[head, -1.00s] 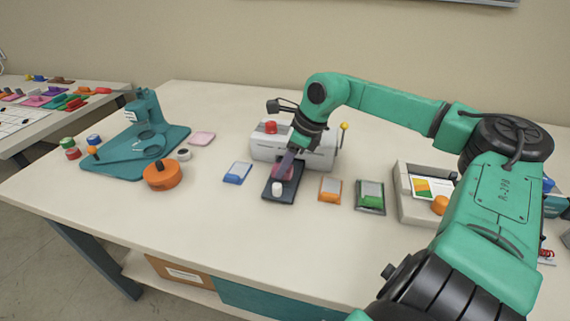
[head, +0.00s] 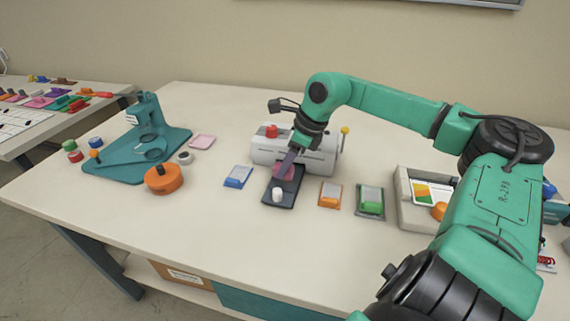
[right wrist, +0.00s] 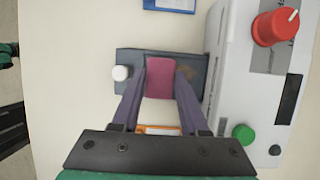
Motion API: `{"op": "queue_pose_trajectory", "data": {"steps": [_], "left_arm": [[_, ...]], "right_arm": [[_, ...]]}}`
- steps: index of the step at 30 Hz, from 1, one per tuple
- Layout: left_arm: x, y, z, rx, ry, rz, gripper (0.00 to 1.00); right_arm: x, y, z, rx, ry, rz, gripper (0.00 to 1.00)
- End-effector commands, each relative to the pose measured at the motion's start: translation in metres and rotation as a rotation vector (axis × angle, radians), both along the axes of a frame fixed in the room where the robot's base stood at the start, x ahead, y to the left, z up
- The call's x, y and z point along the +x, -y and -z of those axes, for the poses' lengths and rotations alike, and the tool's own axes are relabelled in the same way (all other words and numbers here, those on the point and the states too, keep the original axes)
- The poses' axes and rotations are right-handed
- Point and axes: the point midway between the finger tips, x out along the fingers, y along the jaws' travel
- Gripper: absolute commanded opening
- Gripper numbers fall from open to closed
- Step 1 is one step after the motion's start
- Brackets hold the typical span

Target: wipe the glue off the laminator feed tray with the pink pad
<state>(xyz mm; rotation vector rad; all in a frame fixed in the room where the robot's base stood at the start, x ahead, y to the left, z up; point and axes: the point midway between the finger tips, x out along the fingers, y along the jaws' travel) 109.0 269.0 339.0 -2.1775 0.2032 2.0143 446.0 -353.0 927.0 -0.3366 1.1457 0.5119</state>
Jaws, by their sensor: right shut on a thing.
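The laminator (head: 265,155) is a white box with a red knob. Its dark feed tray (head: 271,200) lies in front of it, with a white knob (head: 277,195) at the near end. My right gripper (head: 286,164) is shut on the pink pad (head: 283,174) over the tray. In the right wrist view the pad (right wrist: 160,77) sits between both fingers; I cannot tell whether it touches the tray (right wrist: 133,58). A brownish smear (right wrist: 187,73) shows on the tray, between pad and laminator. My left gripper is not in view.
A blue-and-white item (head: 238,176) lies left of the tray; orange (head: 330,193) and green (head: 370,199) ones lie right. An orange round object (head: 163,179), a teal stand (head: 126,168) and a flat pink piece (head: 203,142) are farther left. The table front is clear.

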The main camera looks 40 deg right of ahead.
Motion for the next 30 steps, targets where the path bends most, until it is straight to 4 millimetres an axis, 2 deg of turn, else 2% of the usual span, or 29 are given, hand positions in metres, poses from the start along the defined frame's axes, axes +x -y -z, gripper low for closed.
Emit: {"op": "queue_pose_trajectory", "data": {"steps": [1, 6, 15, 30], "left_arm": [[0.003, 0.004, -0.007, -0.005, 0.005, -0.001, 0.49], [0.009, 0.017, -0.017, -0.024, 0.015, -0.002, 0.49], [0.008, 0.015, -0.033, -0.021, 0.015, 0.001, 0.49], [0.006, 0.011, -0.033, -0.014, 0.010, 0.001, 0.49]], "right_arm": [[0.000, 0.000, -0.009, 0.000, 0.001, 0.000, 0.00], [0.000, 0.001, -0.024, -0.001, 0.002, 0.002, 0.00], [-0.002, 0.001, -0.048, -0.001, 0.001, 0.005, 0.00], [-0.002, 0.001, -0.050, -0.001, 0.001, 0.005, 0.00]]}}
